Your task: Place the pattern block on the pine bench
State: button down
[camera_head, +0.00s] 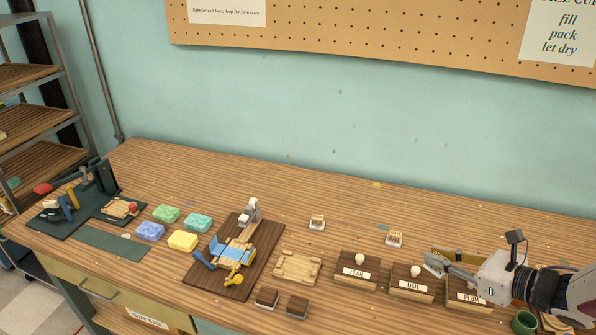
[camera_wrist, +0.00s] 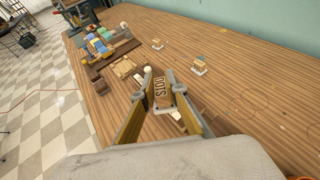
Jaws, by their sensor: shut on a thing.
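My gripper (camera_head: 436,262) is at the right of the workbench, over the area of the LIME and PLUM boxes. In the wrist view its two fingers (camera_wrist: 160,80) close on a small brown wooden block lettered DOTS (camera_wrist: 162,91), which I take to be the pattern block. In the head view that block is not clear. A pale pine piece with raised ends, perhaps the pine bench (camera_head: 297,267), lies left of the PEAR box; no block shows on it. It also shows in the wrist view (camera_wrist: 124,67).
The PEAR (camera_head: 345,284), LIME (camera_head: 398,290) and PLUM (camera_head: 462,303) boxes stand in a row. Two small stamp-like blocks, left (camera_head: 317,222) and right (camera_head: 395,239), sit behind on white bases. Two dark blocks lie in front. A press (camera_head: 235,250) and coloured soaps are left.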

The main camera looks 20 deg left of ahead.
jog(key=w+a, duration=0.4)
jog(key=a, duration=0.9)
jog(key=w+a+n+g, duration=0.1)
jog(key=w+a, duration=0.2)
jog(key=a, duration=0.9)
jog(key=w+a, duration=0.4)
jog(key=a, duration=0.9)
jog(key=s+a, duration=0.7)
jog(key=a, duration=0.5)
jog(key=s+a+n+g+y, duration=0.1)
jog(key=s+a, duration=0.6)
jog(key=a, duration=0.4)
jog(key=s+a, duration=0.8)
jog(key=a, duration=0.4)
jog(key=shift+w+f, duration=0.15)
jog(key=shift+f, duration=0.95)
jog(key=shift+w+f, duration=0.1)
jog(key=shift+f, duration=1)
jog(key=shift+f, duration=3.15)
